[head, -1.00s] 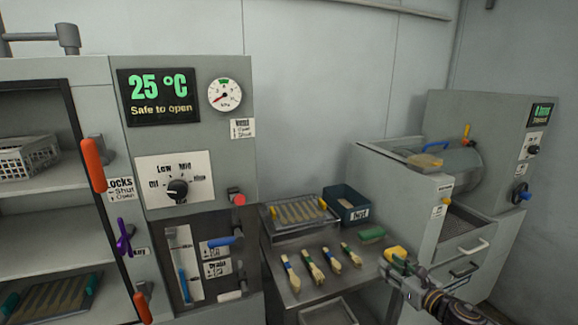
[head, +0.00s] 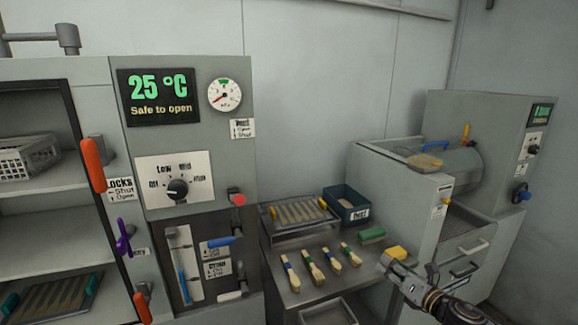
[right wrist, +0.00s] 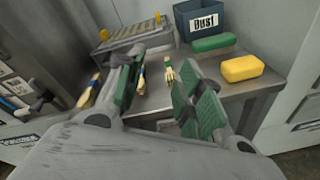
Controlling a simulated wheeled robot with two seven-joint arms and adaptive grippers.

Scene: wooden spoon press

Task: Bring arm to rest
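My right gripper (head: 386,263) is low at the right of the head view, by the front right corner of the metal table (head: 330,290). In the right wrist view its two green-padded fingers (right wrist: 160,66) stand apart with nothing held between them. Beyond and between the fingers, banded wooden spoons (right wrist: 169,72) lie on the table. The yellow block (head: 397,253) rests on the table just beyond the gripper. It also shows to the right of the fingers in the right wrist view (right wrist: 243,67). My left gripper shows in neither view.
A green block (head: 372,235), a dark "Dust" bin (head: 357,213) and a slotted tray (head: 300,231) stand on the table. A grey cabinet machine (head: 400,190) borders the right. A panel reading 25 °C (head: 158,96) and open shelves (head: 40,180) are left.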

